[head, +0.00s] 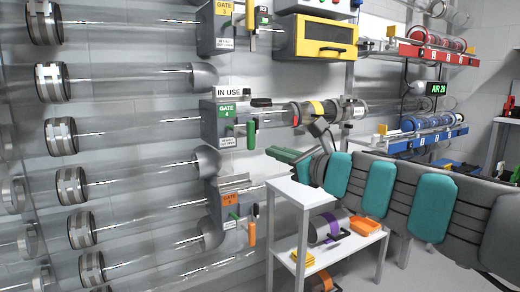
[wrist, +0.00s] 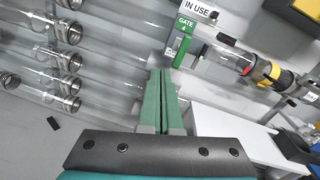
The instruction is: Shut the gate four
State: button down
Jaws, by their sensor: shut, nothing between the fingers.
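Gate four is a grey box (head: 209,125) with a green "GATE 4" label and an "IN USE" sign (head: 228,91) above it. It sits on the clear tube line in the head view. A green handle (head: 251,135) hangs upright on its right side; a green handle-like part (wrist: 182,50) also shows under the label in the wrist view. My gripper (head: 272,152) has green fingers, shut and empty, just below and right of the handle. In the wrist view the fingertips (wrist: 161,74) point toward the gate, below the handle. I cannot tell whether they touch anything.
A banded carrier tube (head: 316,111) extends right of gate four. A white shelf unit (head: 300,193) stands under my arm. A yellow-fronted box (head: 325,37) is above.

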jog(key=w+d+m+t+h, duration=0.1)
jog(key=w+d+m, duration=0.2)
jog(key=m, duration=0.1)
jog(key=b, duration=0.1)
send_near(243, 130)
jog(key=shift+a+f, duration=0.15)
jog(key=shift+f, duration=0.05)
dwell(0.4)
jog(key=p+x, duration=0.4)
jog(key=x, duration=0.5)
jog(key=shift+w+a+r, duration=0.1)
jog(key=shift+w, duration=0.05)
jog(key=shift+r, duration=0.3)
jog(key=shift+f, duration=0.1)
